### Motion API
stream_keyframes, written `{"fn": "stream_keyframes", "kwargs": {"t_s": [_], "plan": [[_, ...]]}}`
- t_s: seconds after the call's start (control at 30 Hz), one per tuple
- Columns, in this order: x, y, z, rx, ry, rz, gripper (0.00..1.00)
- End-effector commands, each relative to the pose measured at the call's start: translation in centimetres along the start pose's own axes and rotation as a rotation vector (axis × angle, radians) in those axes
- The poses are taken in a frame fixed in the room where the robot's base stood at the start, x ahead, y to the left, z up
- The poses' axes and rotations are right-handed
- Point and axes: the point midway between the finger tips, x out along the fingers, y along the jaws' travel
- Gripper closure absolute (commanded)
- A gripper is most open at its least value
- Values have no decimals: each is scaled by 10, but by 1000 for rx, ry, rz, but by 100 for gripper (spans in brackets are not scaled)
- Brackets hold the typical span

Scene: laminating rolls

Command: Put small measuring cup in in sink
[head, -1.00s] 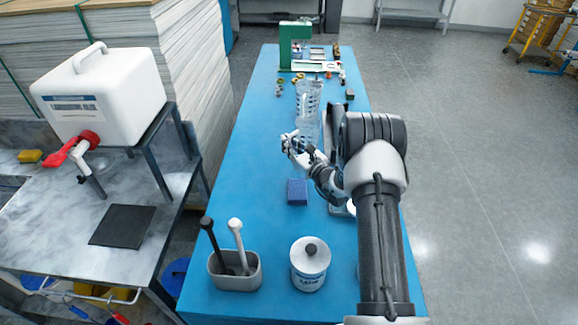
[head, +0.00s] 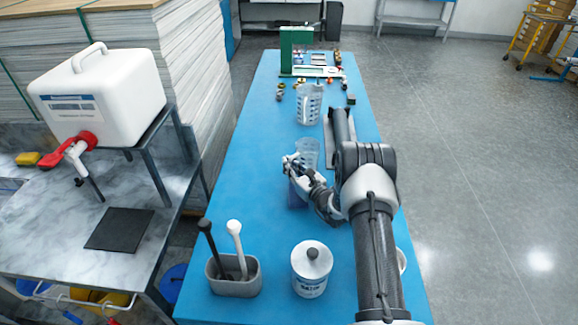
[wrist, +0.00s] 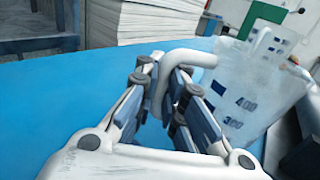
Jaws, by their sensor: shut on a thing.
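A clear measuring cup (head: 309,150) with blue marks is at my gripper (head: 291,161), above the middle of the blue table. In the wrist view the cup (wrist: 240,100) stands to the right of my gripper (wrist: 164,72), with marks 300 and 400 facing me. My fingers are shut on its pale handle (wrist: 190,58). A second clear measuring cup (head: 309,106) stands farther back on the table. The fingers hide part of the held cup in the head view. I cannot make out a sink clearly.
A white water container (head: 98,88) with a red tap stands over the marble counter (head: 50,215) at left. A black mat (head: 119,230) lies there. A grey holder (head: 234,280) with two pestle-like tools and a lidded jar (head: 311,268) stand at the table's near end.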

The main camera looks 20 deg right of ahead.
Motion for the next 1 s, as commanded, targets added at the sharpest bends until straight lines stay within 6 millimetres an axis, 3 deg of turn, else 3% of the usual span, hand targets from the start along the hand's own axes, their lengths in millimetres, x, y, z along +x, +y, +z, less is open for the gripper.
{"fn": "stream_keyframes", "kwargs": {"t_s": [0.37, 0.77, 1.0], "plan": [[0, 0, -1, 0, 1, 0, 71], [0, 0, 4, 0, 1, 0, 70], [-42, -2, 3, 2, 4, -4, 70]]}}
